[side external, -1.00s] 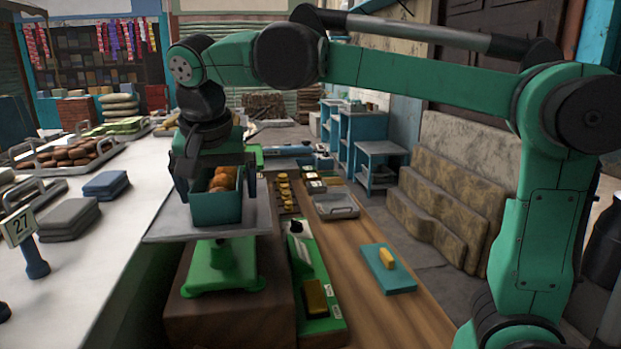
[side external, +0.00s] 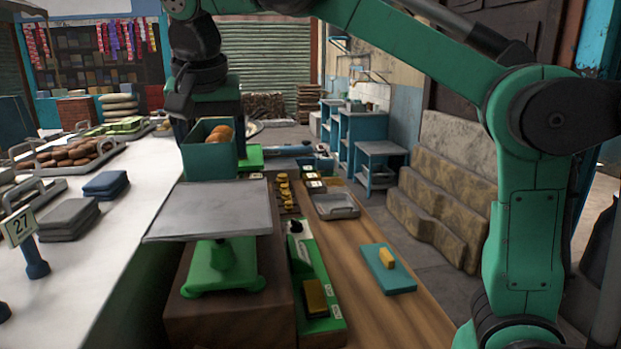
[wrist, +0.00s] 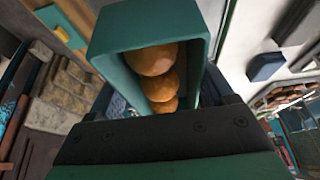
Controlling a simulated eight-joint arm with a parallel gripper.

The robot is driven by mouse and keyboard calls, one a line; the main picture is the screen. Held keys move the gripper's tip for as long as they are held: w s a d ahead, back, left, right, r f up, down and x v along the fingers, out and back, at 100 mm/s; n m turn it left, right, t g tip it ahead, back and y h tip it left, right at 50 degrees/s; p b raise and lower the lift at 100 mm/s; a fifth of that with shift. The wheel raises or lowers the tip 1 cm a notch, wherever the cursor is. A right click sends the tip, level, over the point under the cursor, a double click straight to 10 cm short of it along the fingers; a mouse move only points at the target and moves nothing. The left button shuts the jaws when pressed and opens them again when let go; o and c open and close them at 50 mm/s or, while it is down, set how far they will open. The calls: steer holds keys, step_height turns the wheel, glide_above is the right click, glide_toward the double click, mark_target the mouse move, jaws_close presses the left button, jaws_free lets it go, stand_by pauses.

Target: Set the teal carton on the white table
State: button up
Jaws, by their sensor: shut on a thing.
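The teal carton (side external: 208,159) is an open-topped box with round orange-brown items inside. My gripper (side external: 188,125) is shut on it and holds it up in the air, above and behind the scale's grey plate, near the right edge of the white table (side external: 130,205). In the wrist view the carton (wrist: 98,50) fills the upper middle, with several round items (wrist: 153,60) in a row inside. The fingertips are largely hidden by the carton and the wrist.
The green scale (side external: 222,265) has an empty grey plate (side external: 210,212). On the white table are grey and blue stacked cloths (side external: 68,218), a "27" sign (side external: 18,227) and trays of brown items (side external: 75,153). The table's middle strip is bare.

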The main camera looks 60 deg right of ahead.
step_height(320, 180, up, 3)
steer(key=shift+r, duration=0.4)
steer(key=shift+d, duration=0.15)
steer(key=d+f, duration=0.3)
steer(key=d, duration=0.5)
glide_above(347, 279)
steer(key=f, duration=1.7)
steer(key=s+a+f, duration=0.1)
steer(key=f, duration=0.8)
steer(key=shift+f, duration=2.5)
